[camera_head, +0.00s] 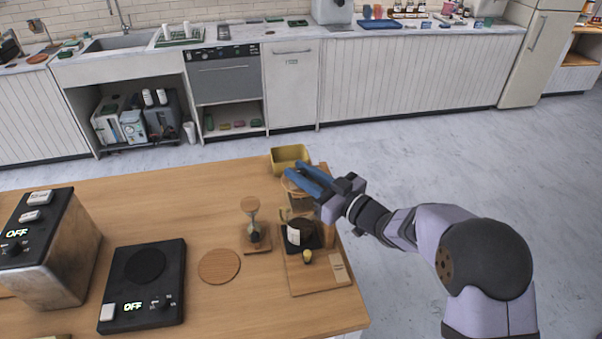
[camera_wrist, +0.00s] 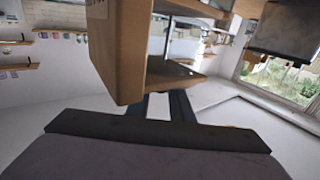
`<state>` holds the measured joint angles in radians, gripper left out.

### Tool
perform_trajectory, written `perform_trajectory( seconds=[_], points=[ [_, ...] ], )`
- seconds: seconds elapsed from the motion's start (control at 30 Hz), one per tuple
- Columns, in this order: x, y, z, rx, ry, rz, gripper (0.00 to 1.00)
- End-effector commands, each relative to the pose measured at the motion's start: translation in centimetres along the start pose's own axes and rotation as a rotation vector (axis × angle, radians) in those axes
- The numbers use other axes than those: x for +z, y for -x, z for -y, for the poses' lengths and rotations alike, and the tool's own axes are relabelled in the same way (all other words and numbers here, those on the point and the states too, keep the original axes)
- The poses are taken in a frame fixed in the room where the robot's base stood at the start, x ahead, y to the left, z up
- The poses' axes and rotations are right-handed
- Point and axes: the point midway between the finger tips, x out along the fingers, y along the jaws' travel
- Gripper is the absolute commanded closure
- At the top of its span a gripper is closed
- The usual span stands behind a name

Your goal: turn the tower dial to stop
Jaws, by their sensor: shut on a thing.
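The wooden tower (camera_head: 331,235) stands near the right end of the wooden counter, with a dark carafe (camera_head: 299,236) with a pale label in it. My gripper (camera_head: 304,181), with blue fingers, is at the tower's upper part, reaching in from the right. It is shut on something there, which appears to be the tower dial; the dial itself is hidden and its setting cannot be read. In the wrist view the tower's wooden body (camera_wrist: 128,55) fills the upper middle, and my gripper's dark fingers (camera_wrist: 168,103) run up behind its lower edge.
A yellow bin (camera_head: 290,156) sits just behind the tower. An hourglass-shaped stand (camera_head: 252,215) and a round wooden coaster (camera_head: 219,266) lie to its left. A black scale-like device (camera_head: 143,285) and a taller machine (camera_head: 50,250) both show OFF. Open floor lies to the right.

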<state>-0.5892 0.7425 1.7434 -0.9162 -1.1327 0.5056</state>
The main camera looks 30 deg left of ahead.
Motion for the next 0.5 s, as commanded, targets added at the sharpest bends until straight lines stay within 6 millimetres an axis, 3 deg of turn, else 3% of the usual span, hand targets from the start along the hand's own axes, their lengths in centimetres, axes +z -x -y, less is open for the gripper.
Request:
perform_trajectory(
  seconds=[0.23, 0.27, 0.3, 0.33, 0.5],
  points=[
    [-0.22, -0.04, 0.00, -0.001, 0.002, -0.004, 1.00],
    [-0.22, -0.04, 0.00, 0.000, 0.002, -0.004, 0.75],
    [-0.22, -0.04, 0.00, 0.000, 0.002, -0.004, 0.66],
    [-0.21, -0.04, 0.00, 0.000, 0.002, -0.004, 0.61],
    [-0.11, -0.02, 0.00, 0.000, 0.001, -0.002, 0.61]
  ],
)
